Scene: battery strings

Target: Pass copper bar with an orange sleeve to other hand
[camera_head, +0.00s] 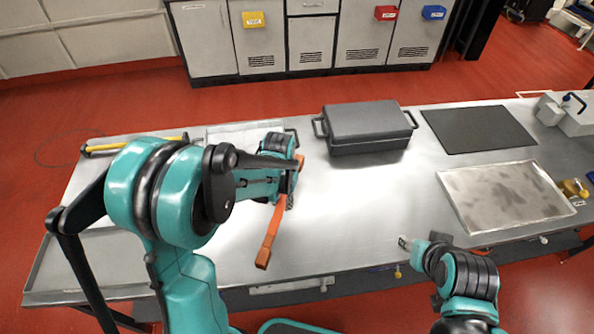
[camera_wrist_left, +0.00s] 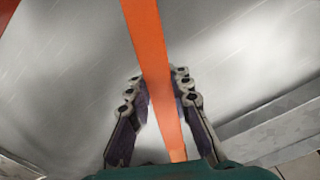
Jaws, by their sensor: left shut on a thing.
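The copper bar with an orange sleeve (camera_head: 271,233) hangs over the metal table, slanting from my left gripper (camera_head: 290,188) towards the table's front edge. A short end shows on the far side of the gripper. In the left wrist view the bar (camera_wrist_left: 151,50) runs between the two fingers of my left gripper (camera_wrist_left: 157,85), which is shut on it. The gripper itself is partly hidden by my arm in the head view. My right gripper (camera_head: 404,243) is low at the table's front edge, to the right of the bar and apart from it. Its opening is too small to tell.
A dark grey case with handles (camera_head: 367,130) stands at the back middle of the table (camera_head: 350,215). To its right lie a black mat (camera_head: 478,129) and a worn metal tray (camera_head: 505,195). A yellow-handled tool (camera_head: 130,146) lies back left. The table's front middle is clear.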

